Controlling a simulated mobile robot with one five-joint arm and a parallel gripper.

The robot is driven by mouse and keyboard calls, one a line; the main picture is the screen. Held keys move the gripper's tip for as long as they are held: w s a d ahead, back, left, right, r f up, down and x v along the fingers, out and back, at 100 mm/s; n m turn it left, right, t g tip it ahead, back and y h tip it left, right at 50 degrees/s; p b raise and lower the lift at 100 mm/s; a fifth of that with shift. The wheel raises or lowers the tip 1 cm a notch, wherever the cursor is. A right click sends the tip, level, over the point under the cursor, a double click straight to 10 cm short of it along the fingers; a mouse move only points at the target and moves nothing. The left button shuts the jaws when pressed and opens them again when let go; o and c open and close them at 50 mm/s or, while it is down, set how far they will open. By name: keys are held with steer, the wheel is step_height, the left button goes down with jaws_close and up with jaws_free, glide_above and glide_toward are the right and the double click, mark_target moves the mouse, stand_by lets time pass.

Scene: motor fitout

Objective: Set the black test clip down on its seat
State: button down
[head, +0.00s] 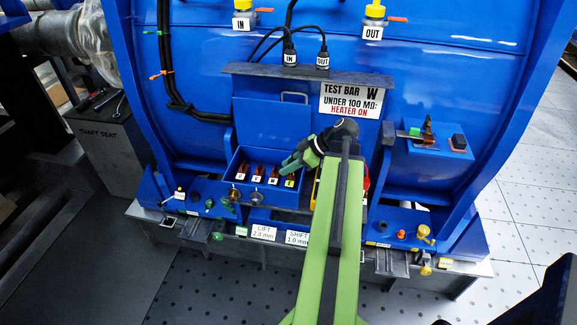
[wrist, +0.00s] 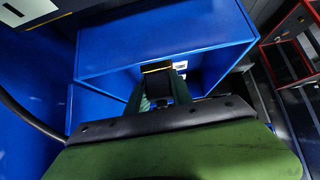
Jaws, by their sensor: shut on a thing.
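My gripper (head: 290,164) is over the right end of the open blue terminal box (head: 233,190) in the head view, angled down and left. In the wrist view my gripper (wrist: 160,90) is shut on the black test clip (wrist: 157,83), a small dark body with a yellow stripe at its top, between the green fingers. The clip points into the blue box. In the head view the fingers largely hide it, and I cannot tell whether it touches a terminal. Its seat is not clearly identifiable; a blue shelf (head: 425,148) at the right carries a small black block (head: 458,142).
Several copper terminals (head: 257,176) with white tags stand in the box. A "TEST BAR" sign (head: 350,101) and a grey ledge (head: 260,70) are above. Knobs and fittings line the lower bench (head: 160,216). A red-framed thing (wrist: 290,40) shows in the wrist view.

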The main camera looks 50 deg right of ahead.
steer(key=shift+f, duration=0.3)
steer(key=c, duration=1.1)
jaws_free()
steer(key=shift+r, duration=0.1)
steer(key=shift+o, duration=0.2)
steer(key=p+v, duration=1.2)
steer(key=v, duration=0.5)
steer(key=shift+s, duration=0.15)
steer(key=shift+r, duration=0.1)
